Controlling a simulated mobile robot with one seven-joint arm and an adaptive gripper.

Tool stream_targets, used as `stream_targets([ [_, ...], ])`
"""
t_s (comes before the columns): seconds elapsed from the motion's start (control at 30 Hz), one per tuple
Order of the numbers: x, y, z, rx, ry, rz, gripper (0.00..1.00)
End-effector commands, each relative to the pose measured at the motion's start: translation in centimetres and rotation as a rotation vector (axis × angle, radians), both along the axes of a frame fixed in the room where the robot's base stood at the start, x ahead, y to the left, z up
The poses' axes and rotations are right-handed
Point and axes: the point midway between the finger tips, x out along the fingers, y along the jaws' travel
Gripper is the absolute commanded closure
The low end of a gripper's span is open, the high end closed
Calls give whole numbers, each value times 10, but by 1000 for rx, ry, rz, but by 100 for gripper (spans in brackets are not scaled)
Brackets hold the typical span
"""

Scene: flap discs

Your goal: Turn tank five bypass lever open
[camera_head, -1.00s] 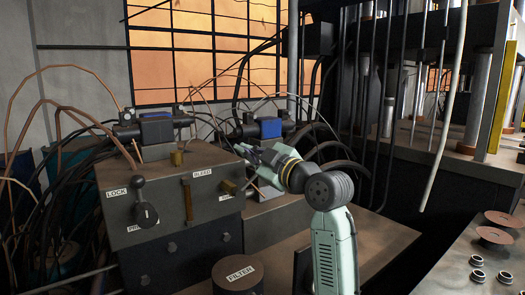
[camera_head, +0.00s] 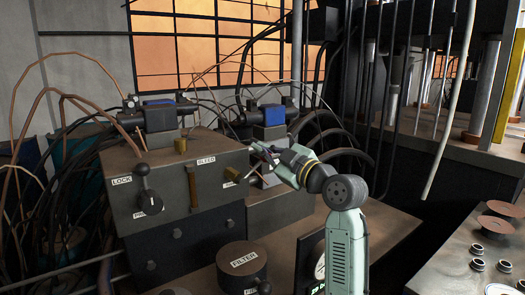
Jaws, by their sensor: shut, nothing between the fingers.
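A dark metal block (camera_head: 168,190) carries several controls. A brass bar lever (camera_head: 192,187) stands upright near a BLEED label (camera_head: 206,160). A short brass lever (camera_head: 231,174) sticks out at the block's right side, with a small label below it too small to read. I cannot read any tank five or bypass marking. My gripper (camera_head: 254,162) is shut and empty, just right of the short brass lever. I cannot tell whether they touch.
A round FILTER cap (camera_head: 242,262) stands in front of the block. Blue-topped valves (camera_head: 158,117) with cables and copper pipes crowd the back. A gauge panel (camera_head: 313,262) is partly hidden behind my arm. A bench (camera_head: 450,262) with discs and rings lies at right.

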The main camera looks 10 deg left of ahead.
Motion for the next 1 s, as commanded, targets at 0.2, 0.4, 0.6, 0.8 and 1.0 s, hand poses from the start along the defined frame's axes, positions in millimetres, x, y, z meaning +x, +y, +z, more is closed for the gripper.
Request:
stream_targets([
  [0.2,2,-1,-2,21,22,0,100],
  [0.4,4,-4,-6,53,54,-1,100],
  [0.6,10,-8,-13,121,124,0,100],
  [0.8,16,-15,-24,222,225,1,100],
  [1.0,21,-20,-34,311,315,0,100],
])
